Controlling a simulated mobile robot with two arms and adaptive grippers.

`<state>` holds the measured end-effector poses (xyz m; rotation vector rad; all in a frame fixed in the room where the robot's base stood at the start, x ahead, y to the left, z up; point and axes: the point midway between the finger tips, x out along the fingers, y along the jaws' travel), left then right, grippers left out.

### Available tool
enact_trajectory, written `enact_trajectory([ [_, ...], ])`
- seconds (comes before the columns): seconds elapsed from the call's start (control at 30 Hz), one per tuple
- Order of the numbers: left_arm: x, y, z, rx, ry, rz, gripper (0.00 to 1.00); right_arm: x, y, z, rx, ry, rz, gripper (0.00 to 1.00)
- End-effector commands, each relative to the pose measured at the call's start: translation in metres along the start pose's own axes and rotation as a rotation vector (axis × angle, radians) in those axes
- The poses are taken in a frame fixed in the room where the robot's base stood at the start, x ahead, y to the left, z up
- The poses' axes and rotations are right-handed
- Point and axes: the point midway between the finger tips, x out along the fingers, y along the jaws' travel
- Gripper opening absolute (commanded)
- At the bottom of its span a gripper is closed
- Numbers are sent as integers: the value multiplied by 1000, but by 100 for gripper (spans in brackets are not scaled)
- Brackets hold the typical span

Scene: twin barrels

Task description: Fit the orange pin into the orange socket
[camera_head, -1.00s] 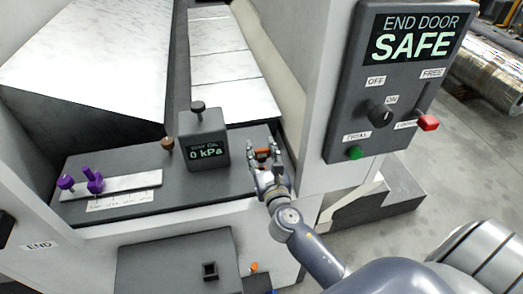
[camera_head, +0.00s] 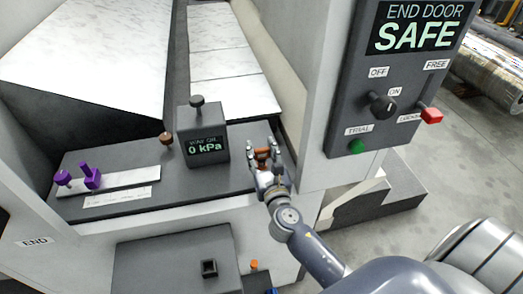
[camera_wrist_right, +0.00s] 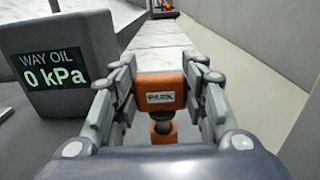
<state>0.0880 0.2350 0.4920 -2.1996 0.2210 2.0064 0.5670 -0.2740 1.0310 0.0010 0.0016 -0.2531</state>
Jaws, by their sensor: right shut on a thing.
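My right gripper (camera_head: 263,150) is shut on an orange block with a label, the head of the orange pin (camera_head: 263,157), over the right end of the dark shelf. In the right wrist view the pin's orange head (camera_wrist_right: 159,88) sits between the fingers of my right gripper (camera_wrist_right: 160,86). A dark round stem and a lower orange piece (camera_wrist_right: 163,136) show under the head. I cannot tell whether that piece is part of the pin or the socket. I cannot make out the orange socket for certain. My left gripper is not in view.
A grey gauge box (camera_head: 204,134) reading 0 kPa stands left of my right gripper. A brown knob (camera_head: 166,139) and purple pieces (camera_head: 91,176) by a pale strip are farther left. A control panel (camera_head: 398,80) rises at the right. A small orange piece (camera_head: 254,264) shows low down.

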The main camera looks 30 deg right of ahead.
Motion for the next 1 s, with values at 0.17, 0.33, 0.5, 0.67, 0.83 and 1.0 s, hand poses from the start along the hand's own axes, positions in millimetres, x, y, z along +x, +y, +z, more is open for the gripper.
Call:
enact_trajectory([
  [0.17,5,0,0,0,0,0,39,0,0,-6,-1,0,0,16],
  [0.33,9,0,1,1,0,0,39,0,0,-10,-1,-1,0,16],
  [0.5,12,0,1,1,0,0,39,0,0,-14,-1,-1,0,16],
  [0.67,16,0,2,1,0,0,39,0,0,-18,-2,-1,0,16],
  [0.83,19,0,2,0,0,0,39,0,0,-22,-2,-1,0,16],
  [1.0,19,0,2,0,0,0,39,0,0,-23,-1,1,0,16],
])
